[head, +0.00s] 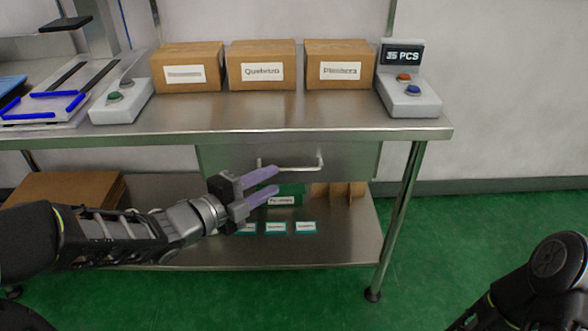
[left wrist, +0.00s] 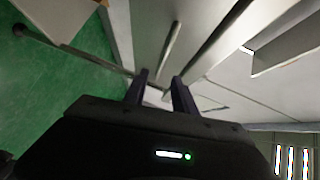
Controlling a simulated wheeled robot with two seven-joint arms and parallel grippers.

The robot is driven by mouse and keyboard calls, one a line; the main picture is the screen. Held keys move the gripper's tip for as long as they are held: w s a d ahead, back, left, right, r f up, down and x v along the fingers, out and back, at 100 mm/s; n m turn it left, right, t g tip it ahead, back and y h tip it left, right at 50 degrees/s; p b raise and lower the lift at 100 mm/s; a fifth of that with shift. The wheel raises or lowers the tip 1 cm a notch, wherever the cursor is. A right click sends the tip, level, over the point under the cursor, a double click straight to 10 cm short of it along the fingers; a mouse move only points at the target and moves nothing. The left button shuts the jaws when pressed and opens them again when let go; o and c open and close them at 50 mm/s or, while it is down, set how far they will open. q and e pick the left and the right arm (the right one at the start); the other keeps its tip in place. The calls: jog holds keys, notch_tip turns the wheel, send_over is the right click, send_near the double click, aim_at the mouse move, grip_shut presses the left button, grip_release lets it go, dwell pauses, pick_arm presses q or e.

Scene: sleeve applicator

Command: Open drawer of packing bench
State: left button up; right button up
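The packing bench (head: 300,118) has a metal top with a grey drawer (head: 350,162) beneath it. The drawer looks closed, with a bar handle (head: 321,160) on its front. My left gripper (head: 278,181) is open and empty, its two purple-grey fingers pointing right, just below and in front of the handle's left part. In the left wrist view a gap shows between the fingers (left wrist: 160,82), and a bar that looks like the handle (left wrist: 173,42) lies beyond them. I cannot tell whether they touch. My right gripper is out of view; only part of that arm shows at lower right.
Three labelled cardboard boxes (head: 262,66) and a counter unit (head: 407,90) stand on the bench top. The lower shelf (head: 330,248) holds labelled cards and a brown divider (head: 338,190). A bench leg (head: 400,220) stands right of the drawer. Green floor is free at right.

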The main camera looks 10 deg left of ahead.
aim_at(289, 171)
pick_arm(q)
jog(key=shift+w, duration=0.1)
jog(key=b+x, duration=0.2)
jog(key=x, duration=0.5)
jog(key=shift+w+d, duration=0.2)
jog(key=shift+w, duration=0.1)
grip_shut()
jog(key=shift+f, duration=0.1)
dwell(1.1)
